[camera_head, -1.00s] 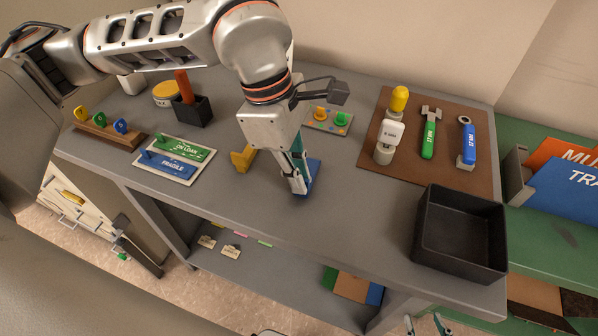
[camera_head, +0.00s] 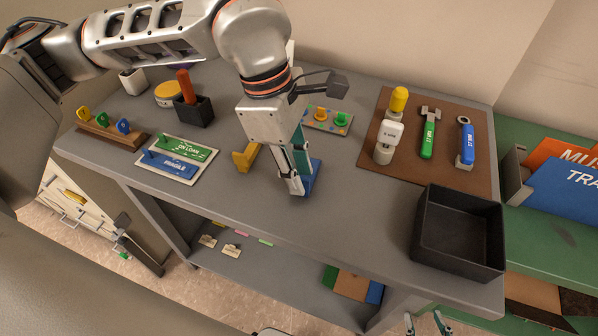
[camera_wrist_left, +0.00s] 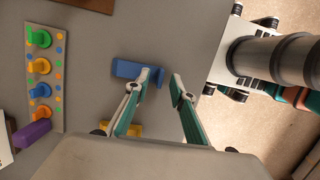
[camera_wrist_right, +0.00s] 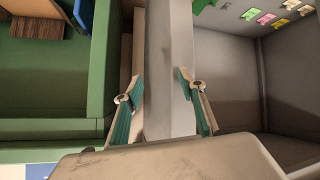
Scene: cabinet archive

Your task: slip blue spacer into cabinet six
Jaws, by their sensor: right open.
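The blue spacer (camera_head: 314,176) is an L-shaped piece on the grey table, partly hidden behind my left gripper (camera_head: 299,190). In the left wrist view the blue spacer (camera_wrist_left: 128,69) lies with its short upright end between the fingertips of my left gripper (camera_wrist_left: 166,77). Those fingers are apart, with a gap to the right of the spacer. My right gripper (camera_wrist_right: 160,84) is open and empty beside a grey edge; in the head view its fingertips (camera_head: 425,322) show at the bottom. A pale drawer cabinet (camera_head: 62,222) stands at lower left; I cannot read a number on it.
A yellow spacer (camera_head: 245,157) lies left of my left gripper. A sign board (camera_head: 176,160), a black tray (camera_head: 460,235), a brown tool mat (camera_head: 450,180) and a peg board (camera_head: 327,120) stand on the table. Bare tabletop lies in front.

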